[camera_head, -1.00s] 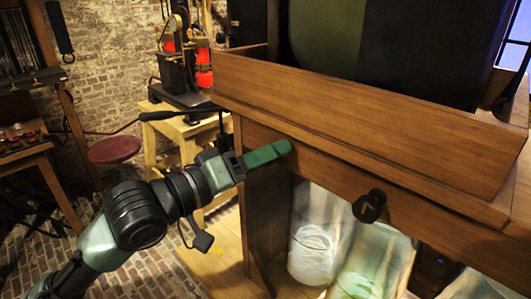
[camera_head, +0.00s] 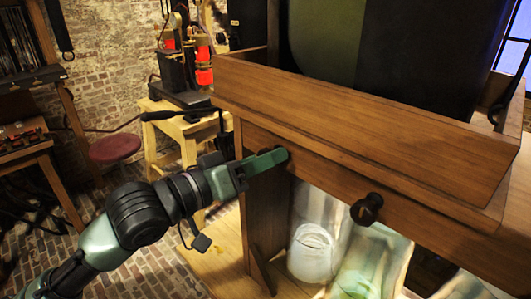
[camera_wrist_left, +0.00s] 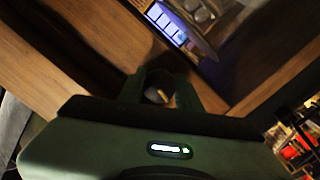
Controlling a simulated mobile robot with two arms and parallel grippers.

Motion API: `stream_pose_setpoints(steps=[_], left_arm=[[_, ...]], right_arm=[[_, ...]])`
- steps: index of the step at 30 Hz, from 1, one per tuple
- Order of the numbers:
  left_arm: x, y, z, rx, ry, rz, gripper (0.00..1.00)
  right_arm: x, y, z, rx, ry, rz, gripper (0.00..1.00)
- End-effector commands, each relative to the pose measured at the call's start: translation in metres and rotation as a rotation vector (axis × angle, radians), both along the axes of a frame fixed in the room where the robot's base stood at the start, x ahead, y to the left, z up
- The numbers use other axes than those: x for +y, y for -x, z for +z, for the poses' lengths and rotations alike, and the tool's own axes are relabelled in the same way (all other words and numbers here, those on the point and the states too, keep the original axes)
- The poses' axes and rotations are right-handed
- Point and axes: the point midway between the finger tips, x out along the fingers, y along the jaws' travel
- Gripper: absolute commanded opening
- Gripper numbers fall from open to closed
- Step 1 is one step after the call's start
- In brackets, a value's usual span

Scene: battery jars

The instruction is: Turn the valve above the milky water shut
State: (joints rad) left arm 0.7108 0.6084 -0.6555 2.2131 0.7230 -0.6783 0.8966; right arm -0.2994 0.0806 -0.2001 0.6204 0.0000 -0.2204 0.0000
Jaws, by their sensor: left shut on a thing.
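A glass jar of milky, whitish water (camera_head: 311,257) stands under the wooden cabinet's front board. My left gripper (camera_head: 284,155) is at the board above this jar, shut on the small valve there. The fingers mostly hide that valve in the head view. In the left wrist view, the two fingers (camera_wrist_left: 158,90) close around a small part, dim and hard to make out. A second black valve (camera_head: 367,208) sticks out of the board further right, apart from the gripper. My right gripper is not in view.
A jar with greenish liquid (camera_head: 357,284) stands right of the milky one, with another jar partly in view at the lower right. The wooden cabinet (camera_head: 360,130) fills the right side. A red stool (camera_head: 115,148) and a small wooden table (camera_head: 185,128) stand behind my arm.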

Motion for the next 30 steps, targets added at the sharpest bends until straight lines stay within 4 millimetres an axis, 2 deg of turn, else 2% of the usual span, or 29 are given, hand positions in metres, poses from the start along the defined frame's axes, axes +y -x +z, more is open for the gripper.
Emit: stream_pose_setpoints(steps=[1, 9, 30], left_arm=[[0.000, 0.000, 0.004, -0.031, -0.030, 0.000, 0.00], [0.000, 0.000, 0.004, -0.211, -0.211, -0.001, 0.00], [0.000, 0.000, 0.003, -0.681, -0.678, -0.001, 0.00]], right_arm=[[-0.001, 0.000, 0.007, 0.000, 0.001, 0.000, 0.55], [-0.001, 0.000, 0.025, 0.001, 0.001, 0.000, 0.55], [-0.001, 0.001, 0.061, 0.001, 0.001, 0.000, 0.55]])
